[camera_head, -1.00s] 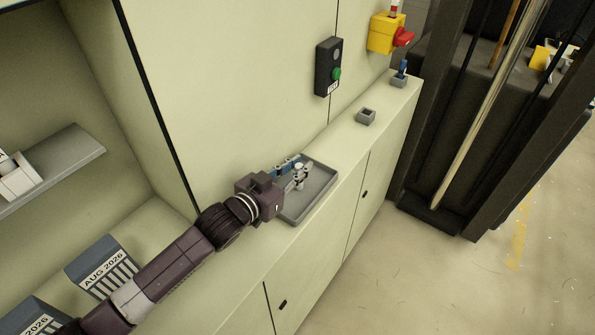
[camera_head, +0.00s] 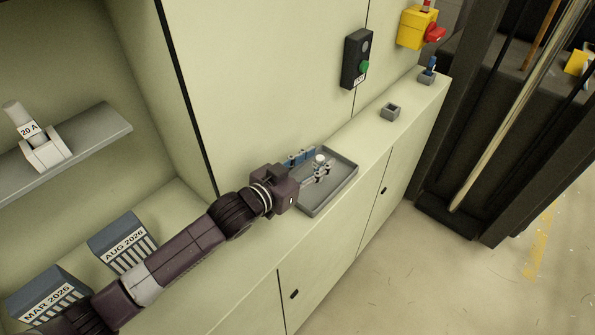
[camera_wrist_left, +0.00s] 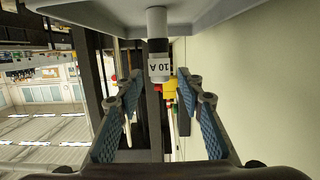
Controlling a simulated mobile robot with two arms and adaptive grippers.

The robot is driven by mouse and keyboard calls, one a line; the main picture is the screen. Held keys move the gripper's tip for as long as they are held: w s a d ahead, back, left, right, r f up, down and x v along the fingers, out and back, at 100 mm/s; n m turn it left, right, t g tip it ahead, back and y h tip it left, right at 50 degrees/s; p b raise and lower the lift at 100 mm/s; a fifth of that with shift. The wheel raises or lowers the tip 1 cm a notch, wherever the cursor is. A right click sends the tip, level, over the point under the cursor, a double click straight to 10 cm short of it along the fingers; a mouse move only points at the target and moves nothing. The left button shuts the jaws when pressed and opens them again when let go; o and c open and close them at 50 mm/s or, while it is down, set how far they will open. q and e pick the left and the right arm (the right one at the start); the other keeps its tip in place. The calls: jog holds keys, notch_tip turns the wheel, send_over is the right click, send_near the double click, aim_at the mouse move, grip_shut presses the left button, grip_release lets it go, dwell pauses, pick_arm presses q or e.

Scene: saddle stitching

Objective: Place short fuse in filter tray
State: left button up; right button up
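My left gripper (camera_head: 312,172) reaches low over the tray. Its blue-padded fingers (camera_wrist_left: 158,84) are apart, with clear gaps on both sides of the fuse, which shows between their tips. Another fuse, labelled 20 A (camera_head: 27,128), stands in a white holder on the shelf. My right gripper is out of view.
Two boxes labelled AUG 2026 (camera_head: 124,250) and MAR 2026 (camera_head: 50,298) stand at lower left. A black button box (camera_head: 356,60) and a yellow switch (camera_head: 416,30) are on the wall.

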pick_arm(q)
jog(key=b+v, duration=0.1)
jog(key=v, duration=0.9)
jog(key=shift+s+a+b, duration=0.15)
jog(key=shift+a+b, duration=0.05)
jog(key=shift+b, duration=0.15)
jog(key=shift+r, duration=0.15)
